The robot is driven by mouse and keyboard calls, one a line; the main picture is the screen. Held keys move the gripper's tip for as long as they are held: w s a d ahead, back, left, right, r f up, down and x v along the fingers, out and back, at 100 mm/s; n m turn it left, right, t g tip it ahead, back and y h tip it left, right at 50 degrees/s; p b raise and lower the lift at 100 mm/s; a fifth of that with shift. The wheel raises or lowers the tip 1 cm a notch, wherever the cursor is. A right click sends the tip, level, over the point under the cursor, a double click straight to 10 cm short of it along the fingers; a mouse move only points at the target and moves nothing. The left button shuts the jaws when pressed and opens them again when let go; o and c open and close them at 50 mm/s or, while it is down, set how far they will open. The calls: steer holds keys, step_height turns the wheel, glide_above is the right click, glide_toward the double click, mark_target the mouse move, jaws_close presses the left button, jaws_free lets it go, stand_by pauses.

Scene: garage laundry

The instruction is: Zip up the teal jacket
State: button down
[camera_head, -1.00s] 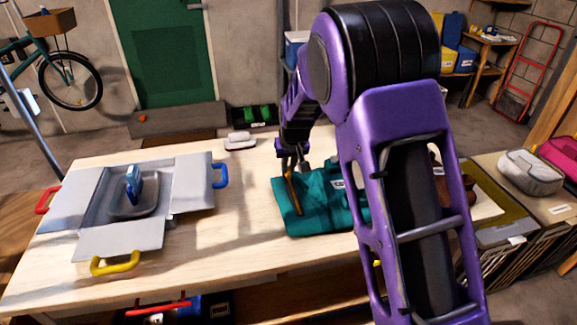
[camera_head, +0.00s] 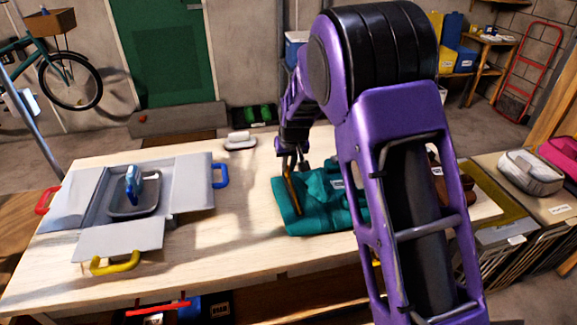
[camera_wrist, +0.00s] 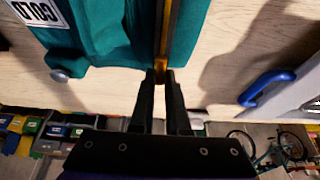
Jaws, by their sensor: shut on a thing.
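The teal jacket (camera_head: 312,215) lies on the wooden table, partly hidden behind my purple arm in the head view. It also fills the top left of the wrist view (camera_wrist: 105,35), with a white numbered label (camera_wrist: 38,12) on it. A yellow-orange zipper strip (camera_wrist: 171,40) runs along the jacket's edge; it shows in the head view too (camera_head: 295,195). My gripper (camera_wrist: 162,75) is shut on a small part at the near end of this strip, probably the zipper pull, mostly hidden between the fingertips. In the head view my gripper (camera_head: 289,163) is at the jacket's far left edge.
A grey flap-sided tray (camera_head: 88,200) with red, blue and yellow handles stands on the left of the table, holding a blue-handled object (camera_head: 134,185). A pale brush-like item (camera_head: 240,140) lies near the back edge. Bare wood (camera_head: 240,225) separates tray and jacket.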

steer(key=shift+w+a, duration=0.25)
steer(key=shift+w, duration=0.65)
steer(key=c, duration=0.9)
jaws_free()
steer(key=shift+p+v, duration=0.4)
steer(key=shift+v, duration=8.35)
steer(key=shift+s, duration=0.1)
